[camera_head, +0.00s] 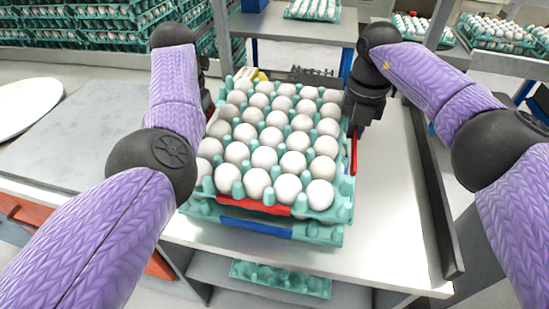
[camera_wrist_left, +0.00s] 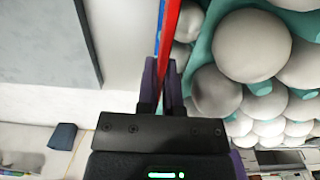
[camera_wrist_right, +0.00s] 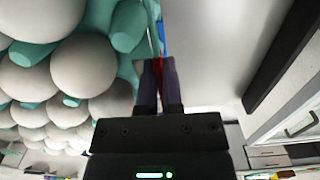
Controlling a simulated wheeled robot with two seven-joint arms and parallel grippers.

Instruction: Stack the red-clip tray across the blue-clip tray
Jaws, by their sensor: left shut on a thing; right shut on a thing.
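The red-clip tray (camera_head: 237,189) is teal, full of white eggs, and has red clips on its edges. It is directly above the blue-clip tray (camera_head: 318,234), whose blue clip (camera_head: 256,228) shows at the front. The eggs of the lower tray are hidden; whether the trays fully touch I cannot tell. My left gripper (camera_wrist_left: 163,85) is shut on the red clip (camera_wrist_left: 169,35) at the tray's left side; in the head view my arm mostly hides it. My right gripper (camera_head: 354,128) is shut on the red clip (camera_head: 354,152) at the right side; its fingers show in the right wrist view (camera_wrist_right: 159,85).
The trays are on a pale table (camera_head: 385,215) with a dark rail (camera_head: 436,195) along its right. A grey board (camera_head: 80,125) lies left. An empty teal tray (camera_head: 282,280) is on a lower shelf. Racks with egg trays (camera_head: 110,25) stand behind.

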